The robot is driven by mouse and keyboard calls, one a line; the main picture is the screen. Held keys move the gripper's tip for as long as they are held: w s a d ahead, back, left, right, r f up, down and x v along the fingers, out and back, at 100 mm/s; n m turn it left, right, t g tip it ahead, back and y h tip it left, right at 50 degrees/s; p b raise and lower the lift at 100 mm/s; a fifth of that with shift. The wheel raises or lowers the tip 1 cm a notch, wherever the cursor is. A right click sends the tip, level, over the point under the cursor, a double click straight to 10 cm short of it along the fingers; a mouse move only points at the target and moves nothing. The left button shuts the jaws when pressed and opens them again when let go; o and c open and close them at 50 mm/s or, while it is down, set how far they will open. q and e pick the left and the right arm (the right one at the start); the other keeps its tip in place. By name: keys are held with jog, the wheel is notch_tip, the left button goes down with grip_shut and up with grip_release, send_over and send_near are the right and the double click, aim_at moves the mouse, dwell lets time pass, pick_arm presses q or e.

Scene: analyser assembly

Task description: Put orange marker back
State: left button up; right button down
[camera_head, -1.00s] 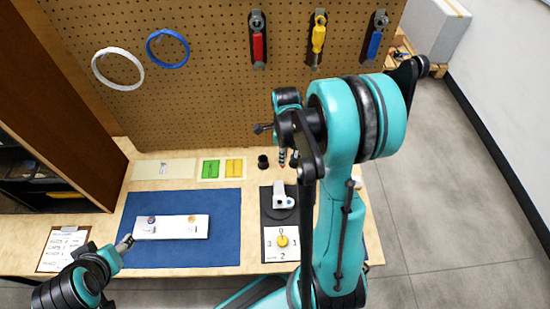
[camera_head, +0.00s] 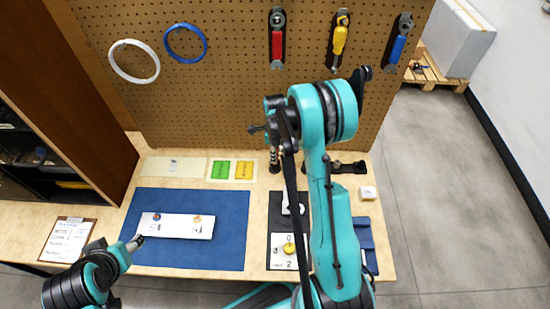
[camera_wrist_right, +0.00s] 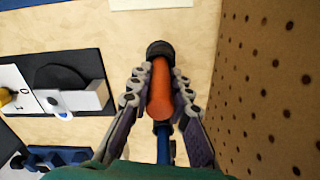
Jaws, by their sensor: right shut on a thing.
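My right gripper (camera_head: 274,160) is low over the table by the foot of the pegboard. In the right wrist view its two fingers (camera_wrist_right: 158,100) are shut on the orange marker (camera_wrist_right: 160,88). At the marker's far end is a dark round thing (camera_wrist_right: 160,48); I cannot tell whether the marker is inside it or only above it. The marker is hidden in the head view. My left gripper (camera_head: 137,242) is small at the left end of the white board, and its jaws are unclear.
A white board (camera_head: 178,226) lies on a blue mat (camera_head: 225,256). Green (camera_head: 220,169) and yellow (camera_head: 244,170) pieces lie left of my right gripper. The pegboard (camera_head: 215,85) rises close behind. A dial plate (camera_head: 281,256) is in front. My right arm covers part of the table.

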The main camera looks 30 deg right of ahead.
jog(key=shift+f, duration=0.6)
jog(key=shift+f, duration=0.1)
jog(key=c, duration=1.4)
grip_release()
